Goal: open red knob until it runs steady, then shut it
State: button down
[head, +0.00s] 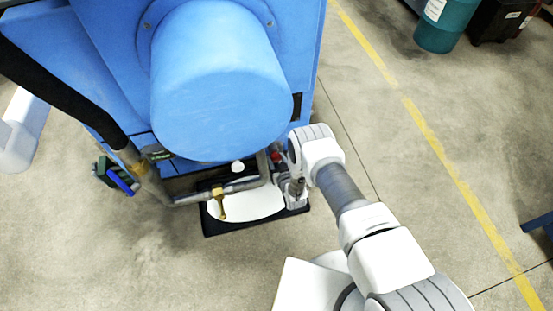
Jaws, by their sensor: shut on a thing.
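The red knob (276,156) shows as a small red patch below the right side of the blue machine's round housing. My gripper (285,175) is right at the knob, reaching in from the right. It is shut on the knob, though the wrist and fingers hide most of the contact. How far the knob is turned cannot be told from this view.
The blue grinder (222,85) fills the upper left. A metal pipe with a brass lever (220,203) runs over a black-rimmed white tray (211,228). A black hose (60,85) hangs at left. Open floor lies right; a teal bin (445,28) stands at the top right.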

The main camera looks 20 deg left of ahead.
jog(key=shift+a+n+t+h, duration=0.1)
jog(key=shift+n+t+h, duration=0.4)
jog(key=shift+n+h, duration=0.5)
jog(key=n+t, duration=0.1)
jog(key=n, duration=0.2)
jog(key=shift+h, duration=0.4)
jog(key=n+t+h, duration=0.1)
jog(key=n, duration=0.2)
jog(key=shift+s+t, duration=0.1)
jog(key=shift+t, duration=0.3)
jog(key=shift+n+t+h, duration=0.4)
jog(key=shift+n+t, duration=0.2)
jog(key=shift+n, duration=0.6)
jog(key=shift+c, duration=1.5)
grip_release()
